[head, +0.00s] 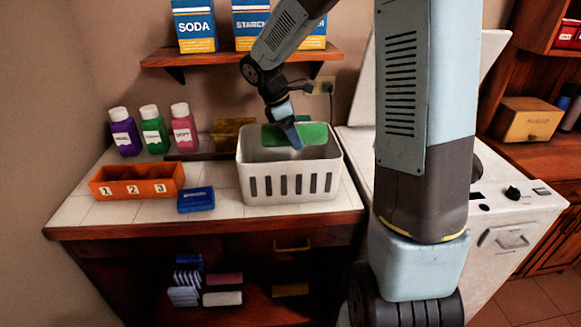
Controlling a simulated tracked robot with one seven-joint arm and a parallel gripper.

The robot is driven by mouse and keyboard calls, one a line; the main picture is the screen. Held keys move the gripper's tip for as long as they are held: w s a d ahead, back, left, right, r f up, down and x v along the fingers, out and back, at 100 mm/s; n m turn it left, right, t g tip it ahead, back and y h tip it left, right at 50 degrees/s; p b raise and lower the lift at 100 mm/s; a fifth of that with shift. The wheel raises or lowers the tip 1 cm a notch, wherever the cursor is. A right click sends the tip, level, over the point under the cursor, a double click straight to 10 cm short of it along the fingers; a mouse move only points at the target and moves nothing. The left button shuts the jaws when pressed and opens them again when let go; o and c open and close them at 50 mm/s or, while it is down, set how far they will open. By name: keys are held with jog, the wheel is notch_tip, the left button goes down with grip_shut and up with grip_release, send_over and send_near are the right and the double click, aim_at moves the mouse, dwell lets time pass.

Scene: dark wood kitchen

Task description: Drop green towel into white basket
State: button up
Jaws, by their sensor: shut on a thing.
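The white basket (290,190) stands on the tiled counter, with slots along its front wall. The green towel (313,133) is at the basket's mouth, at about rim height toward the back. My gripper (297,140) points down over the basket and is shut on the green towel.
An orange numbered box (137,190) and a blue box (196,205) sit left of the basket. Purple, green and pink bottles (154,130) stand behind. A shelf (215,60) with boxes hangs above. A white appliance (510,210) is at the right.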

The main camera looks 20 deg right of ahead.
jog(key=shift+f, duration=0.4)
jog(key=o, duration=1.1)
jog(key=shift+o, duration=0.2)
jog(key=shift+r, duration=0.1)
jog(key=v, duration=1.3)
jog(key=shift+w+a+r, duration=0.1)
jog(key=shift+r, duration=0.2)
